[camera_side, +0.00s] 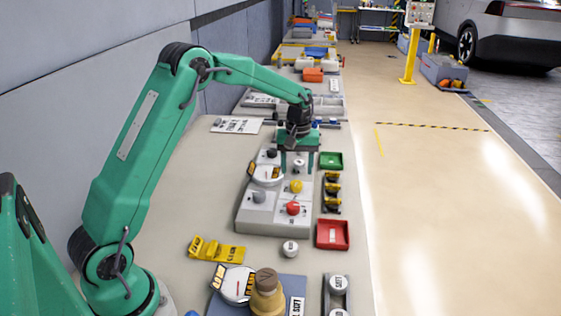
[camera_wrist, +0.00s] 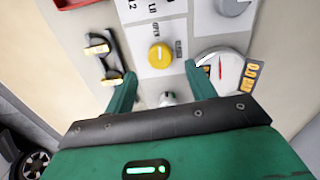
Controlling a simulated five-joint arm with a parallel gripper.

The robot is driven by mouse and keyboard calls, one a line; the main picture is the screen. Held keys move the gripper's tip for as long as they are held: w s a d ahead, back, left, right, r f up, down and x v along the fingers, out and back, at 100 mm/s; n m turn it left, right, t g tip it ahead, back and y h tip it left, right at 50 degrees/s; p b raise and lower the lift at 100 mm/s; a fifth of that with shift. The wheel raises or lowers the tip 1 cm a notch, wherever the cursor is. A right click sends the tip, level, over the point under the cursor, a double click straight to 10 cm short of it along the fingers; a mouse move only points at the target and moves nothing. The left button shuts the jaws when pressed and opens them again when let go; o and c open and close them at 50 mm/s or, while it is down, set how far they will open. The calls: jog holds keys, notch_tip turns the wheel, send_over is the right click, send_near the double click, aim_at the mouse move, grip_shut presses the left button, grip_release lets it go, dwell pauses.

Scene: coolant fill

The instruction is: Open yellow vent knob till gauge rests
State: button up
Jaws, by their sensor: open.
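The yellow vent knob (camera_side: 296,187) sits on a grey panel (camera_side: 262,222). In the wrist view the yellow knob (camera_wrist: 160,55) lies just beyond my fingertips, beside an "OPEN" label. The round white gauge (camera_side: 267,174) is on the same panel, left of the yellow knob. In the wrist view the gauge (camera_wrist: 222,75) shows a red needle and is partly covered by a finger. My gripper (camera_side: 297,170) is open and empty over the panel's far part. In the wrist view my gripper (camera_wrist: 160,76) has a small pale knob (camera_wrist: 167,98) between its fingers, apart from them.
A red knob (camera_side: 292,208) and a grey knob (camera_side: 258,196) are close to the yellow one. A green tray (camera_side: 331,160), yellow-black parts (camera_side: 332,188) and a red tray (camera_side: 332,235) line the right side. A loose white cap (camera_side: 290,249) lies in front.

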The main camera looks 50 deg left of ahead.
aim_at(296, 184)
jog(key=shift+r, duration=1.5)
jog(key=shift+r, duration=0.1)
jog(key=s+d+r+m+t, duration=0.3)
jog(key=s+d+r+m, duration=0.3)
jog(key=s+r, duration=0.8)
jog(key=s+d+f+m+t, duration=0.1)
jog(key=s+d+m, duration=0.1)
jog(key=s, duration=0.6)
jog(key=s+d+f+m+t, duration=0.1)
jog(key=s+d, duration=0.1)
jog(key=s, duration=0.6)
jog(key=shift+d+f+m+t, duration=0.3)
jog(key=shift+d+f+m, duration=0.05)
jog(key=shift+f+m, duration=0.05)
